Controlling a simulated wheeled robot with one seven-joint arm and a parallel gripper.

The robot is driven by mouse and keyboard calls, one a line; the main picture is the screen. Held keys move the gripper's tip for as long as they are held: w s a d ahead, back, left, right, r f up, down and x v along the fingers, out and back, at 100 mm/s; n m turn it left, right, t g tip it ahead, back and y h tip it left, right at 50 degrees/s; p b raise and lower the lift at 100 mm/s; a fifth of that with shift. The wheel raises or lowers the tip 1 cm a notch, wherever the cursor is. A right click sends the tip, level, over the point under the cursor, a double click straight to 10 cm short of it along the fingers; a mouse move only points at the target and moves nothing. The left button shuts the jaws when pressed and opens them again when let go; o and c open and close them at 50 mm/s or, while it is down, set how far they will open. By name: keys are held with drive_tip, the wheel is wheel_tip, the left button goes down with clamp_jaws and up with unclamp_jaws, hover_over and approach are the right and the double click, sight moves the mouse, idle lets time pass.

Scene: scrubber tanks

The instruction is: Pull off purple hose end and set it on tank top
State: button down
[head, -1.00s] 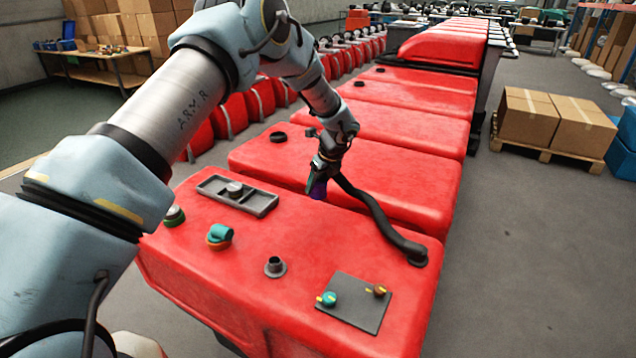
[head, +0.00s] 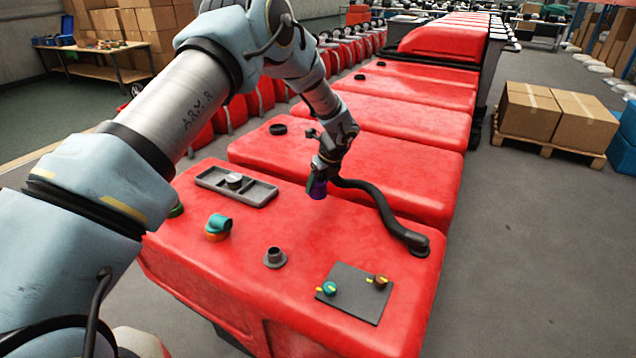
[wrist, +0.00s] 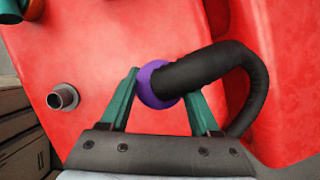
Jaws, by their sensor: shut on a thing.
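The purple hose end (head: 317,188) is in my gripper (head: 322,178), held above the red tank top (head: 215,270). In the wrist view the purple cuff (wrist: 152,86) sits between the green fingers of my gripper (wrist: 165,90), which are shut on it. The black hose (head: 385,212) runs from the cuff to a fixed base at the tank's right rear. A bare grey stub (head: 275,257) stands upright on the tank top, apart from the hose end; it also shows in the wrist view (wrist: 62,97). Whether the cuff touches the tank cannot be told.
A grey tray with a round cap (head: 236,186) lies at the tank's back left. A teal elbow on an orange ring (head: 218,227) stands left of the stub. A dark plate with knobs (head: 355,293) is at front right. The tank top between them is clear.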

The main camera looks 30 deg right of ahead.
drive_tip(key=shift+f+b, duration=2.7)
drive_tip(key=shift+f, duration=1.7)
drive_tip(key=shift+c, duration=0.2)
unclamp_jaws()
drive_tip(key=shift+o, duration=0.2)
drive_tip(key=shift+r, duration=0.1)
drive_tip(key=shift+r+p, duration=2.45)
drive_tip(key=shift+r, duration=1.5)
